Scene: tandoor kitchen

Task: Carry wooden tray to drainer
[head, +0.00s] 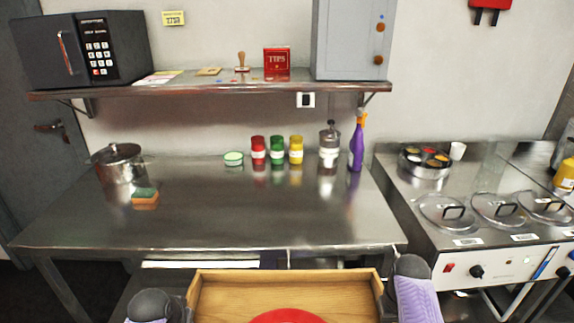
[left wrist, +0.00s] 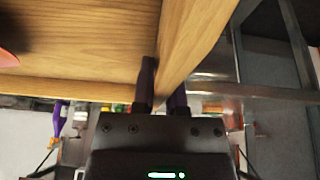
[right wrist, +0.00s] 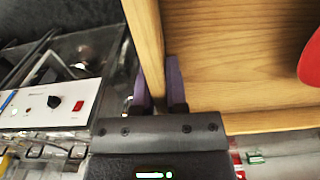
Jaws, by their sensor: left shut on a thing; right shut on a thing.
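The wooden tray (head: 235,290) is at the bottom middle of the head view, in front of the steel table; its near part is cut off. A red round thing (head: 288,317) lies in it, only partly in view. My left gripper (left wrist: 163,85) is shut on one side wall of the tray (left wrist: 90,35), one finger inside and one outside. My right gripper (right wrist: 160,85) is shut on the opposite side wall in the same way, with bare tray floor (right wrist: 230,60) beside it. I cannot make out a drainer in any view.
The steel table (head: 235,215) has a wide clear middle and front. A pot (head: 120,163) and a sponge (head: 145,196) stand at its left. Several jars and a purple spray bottle (head: 356,148) line its back. A counter with glass lids (head: 447,211) stands at the right.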

